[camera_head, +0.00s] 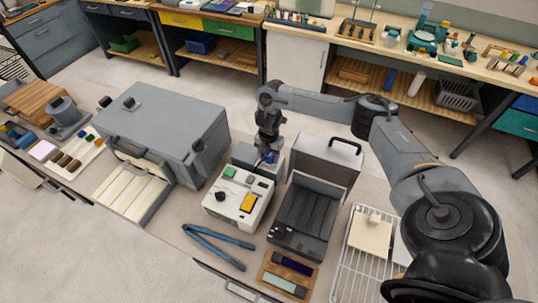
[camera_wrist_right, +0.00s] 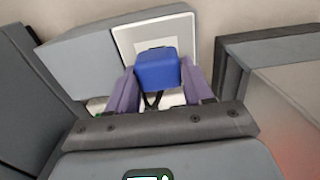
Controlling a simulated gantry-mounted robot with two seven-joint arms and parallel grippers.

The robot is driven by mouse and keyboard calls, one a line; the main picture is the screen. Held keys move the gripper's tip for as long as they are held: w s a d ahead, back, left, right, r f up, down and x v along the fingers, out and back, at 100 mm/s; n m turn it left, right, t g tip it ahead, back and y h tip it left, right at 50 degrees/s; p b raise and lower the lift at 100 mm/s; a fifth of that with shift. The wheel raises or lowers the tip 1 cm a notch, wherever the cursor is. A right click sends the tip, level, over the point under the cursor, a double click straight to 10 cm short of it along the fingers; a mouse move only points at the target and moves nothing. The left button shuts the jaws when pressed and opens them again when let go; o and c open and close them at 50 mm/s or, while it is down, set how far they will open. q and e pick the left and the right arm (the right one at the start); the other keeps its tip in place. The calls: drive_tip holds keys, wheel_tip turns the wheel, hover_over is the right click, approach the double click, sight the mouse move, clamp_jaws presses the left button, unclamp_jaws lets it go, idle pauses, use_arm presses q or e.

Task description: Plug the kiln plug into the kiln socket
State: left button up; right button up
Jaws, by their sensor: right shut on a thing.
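My right gripper (camera_head: 267,146) reaches down behind the white control box, and its jaws are shut on the blue kiln plug (camera_wrist_right: 156,69). In the wrist view the plug sits between two purple fingers, with a dark cord below it. Only a small bit of blue shows in the head view (camera_head: 270,157). Beyond the plug is a white square plate (camera_wrist_right: 126,36) on a grey box (camera_wrist_right: 82,57), likely the kiln socket; its opening is hidden by the plug. I cannot tell whether the plug touches it. My left gripper is not in view.
The large grey kiln (camera_head: 165,120) stands left of the white control box (camera_head: 236,201). An open-lidded grey case (camera_head: 305,214) is close on the right. Blue-handled tongs (camera_head: 218,246) lie in front. A wire rack (camera_head: 346,264) is further right.

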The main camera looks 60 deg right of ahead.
drive_tip(key=shift+f, duration=0.3)
drive_tip(key=o, duration=1.1)
drive_tip(key=shift+c, duration=0.2)
drive_tip(key=shift+r, duration=0.1)
drive_tip(key=shift+r, duration=0.6)
wheel_tip(320, 180, up, 10)
drive_tip(key=p, duration=0.4)
drive_tip(key=shift+f+p, duration=0.2)
drive_tip(key=shift+p, duration=0.1)
